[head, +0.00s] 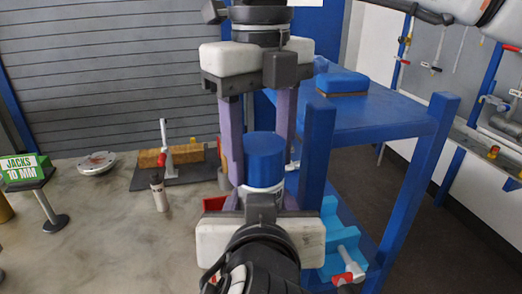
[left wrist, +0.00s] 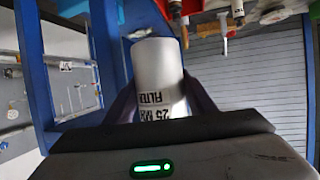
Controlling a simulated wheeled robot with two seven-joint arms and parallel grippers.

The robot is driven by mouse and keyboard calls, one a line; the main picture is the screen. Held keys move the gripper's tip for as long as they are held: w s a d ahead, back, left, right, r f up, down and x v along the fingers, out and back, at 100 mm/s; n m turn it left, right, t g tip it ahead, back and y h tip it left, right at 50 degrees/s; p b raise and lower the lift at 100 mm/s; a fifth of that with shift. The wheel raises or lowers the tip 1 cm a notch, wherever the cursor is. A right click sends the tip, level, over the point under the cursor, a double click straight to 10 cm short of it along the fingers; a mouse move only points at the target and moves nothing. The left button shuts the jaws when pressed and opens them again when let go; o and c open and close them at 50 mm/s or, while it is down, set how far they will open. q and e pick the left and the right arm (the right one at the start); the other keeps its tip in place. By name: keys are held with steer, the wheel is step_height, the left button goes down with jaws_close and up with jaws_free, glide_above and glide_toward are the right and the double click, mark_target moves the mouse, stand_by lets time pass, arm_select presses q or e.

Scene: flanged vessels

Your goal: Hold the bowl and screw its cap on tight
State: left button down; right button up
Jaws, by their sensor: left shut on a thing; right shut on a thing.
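The blue cap (head: 264,155) sits upright over the white bowl (head: 262,187), with only a narrow band of the bowl showing below it. My right gripper (head: 262,166) reaches down from above, its purple fingers shut on either side of the cap. My left gripper (head: 262,203) comes up from below and is shut on the bowl; its own body hides most of the bowl in the head view. In the left wrist view the bowl (left wrist: 158,75) stands between the left fingers, its printed filter lettering upside down. The cap does not show there. I cannot tell how tightly cap and bowl meet.
A blue table (head: 385,112) with a blue block (head: 342,83) on it stands close at the right, its legs near my grippers.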

steer(key=m, duration=0.3)
steer(key=o, duration=1.2)
steer(key=shift+o, duration=0.2)
steer(key=shift+r, duration=0.1)
step_height(320, 180, up, 12)
